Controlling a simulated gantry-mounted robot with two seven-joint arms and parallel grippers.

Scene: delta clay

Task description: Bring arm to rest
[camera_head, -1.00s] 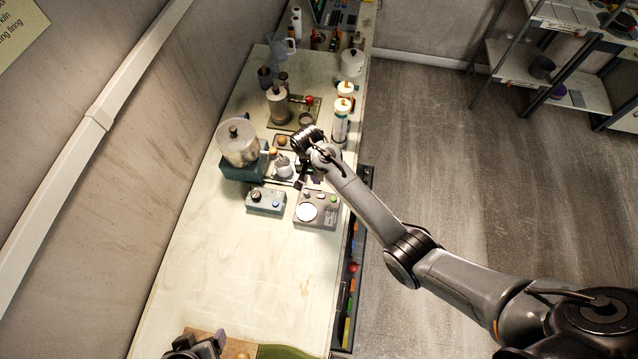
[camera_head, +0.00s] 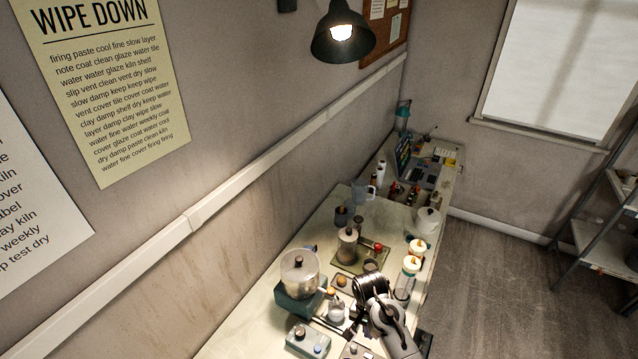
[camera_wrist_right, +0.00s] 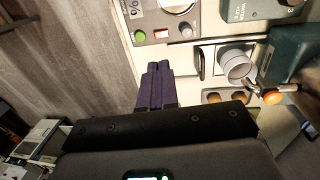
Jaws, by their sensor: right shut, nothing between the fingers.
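My right arm (camera_head: 394,328) reaches in over the workbench from the lower right in the head view. My right gripper (camera_head: 350,329) hangs over the bench, partly hidden by its own wrist. In the right wrist view its two dark purple fingers (camera_wrist_right: 157,84) lie side by side, shut with nothing between them. They are near the edge of a grey device with a green and a red button (camera_wrist_right: 164,34). My left gripper is out of view.
A teal-based machine with a clear bowl (camera_head: 299,275) stands left of the right gripper. A small grey-blue box (camera_head: 307,341) is nearby. White-and-orange bottles (camera_head: 411,267) stand close beyond the wrist. Open floor (camera_head: 490,285) lies right of the bench.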

